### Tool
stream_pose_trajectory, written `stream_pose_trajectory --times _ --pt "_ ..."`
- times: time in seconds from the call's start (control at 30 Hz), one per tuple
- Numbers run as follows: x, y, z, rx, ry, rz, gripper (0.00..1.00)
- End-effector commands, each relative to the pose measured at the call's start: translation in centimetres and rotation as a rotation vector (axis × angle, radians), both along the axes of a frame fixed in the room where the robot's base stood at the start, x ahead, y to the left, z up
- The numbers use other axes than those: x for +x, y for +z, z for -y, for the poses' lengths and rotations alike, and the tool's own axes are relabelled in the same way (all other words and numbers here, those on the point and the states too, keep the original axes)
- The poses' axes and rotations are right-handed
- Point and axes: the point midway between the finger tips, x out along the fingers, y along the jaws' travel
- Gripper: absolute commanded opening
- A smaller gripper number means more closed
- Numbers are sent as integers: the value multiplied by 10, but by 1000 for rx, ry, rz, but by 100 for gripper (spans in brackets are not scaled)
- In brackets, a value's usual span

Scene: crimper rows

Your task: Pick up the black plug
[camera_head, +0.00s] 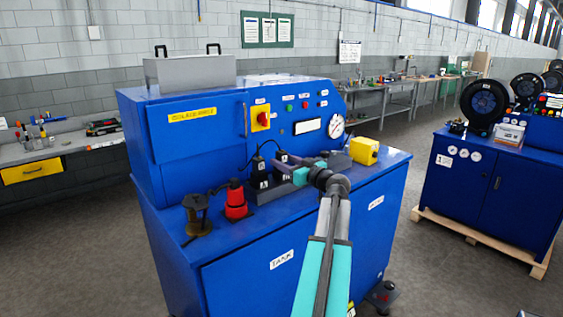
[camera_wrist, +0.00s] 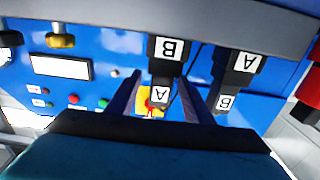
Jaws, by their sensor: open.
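Two black plugs stand upright in a dark block (camera_head: 270,193) on the blue machine top. The left plug (camera_head: 258,165) is clear in the head view; the other is mostly hidden by my gripper (camera_head: 280,162). In the upside-down wrist view, one black plug (camera_wrist: 166,76), with a white A label above a base marked B, appears between the two fingers of my gripper (camera_wrist: 163,78). The fingers are apart; I cannot tell whether they reach around it in depth. The other black plug (camera_wrist: 233,83), labelled B over a base marked A, shows to the right, outside the fingers.
A red plug-like part (camera_head: 236,200) and a dark spool-like part (camera_head: 197,214) stand left of the block. A yellow box (camera_head: 364,151) stands to the right. The blue cabinet (camera_head: 195,125) with control panel and gauge (camera_head: 336,125) rises behind.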

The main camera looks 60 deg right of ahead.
Motion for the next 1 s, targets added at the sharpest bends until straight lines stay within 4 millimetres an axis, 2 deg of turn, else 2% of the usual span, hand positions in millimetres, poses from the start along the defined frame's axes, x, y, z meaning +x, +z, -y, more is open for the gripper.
stream_pose_trajectory --times 0.27,0.7,1.0 --pt "9 3 2 0 1 0 47" --pt "49 5 14 0 2 -1 47" --pt "51 4 14 0 2 0 47"
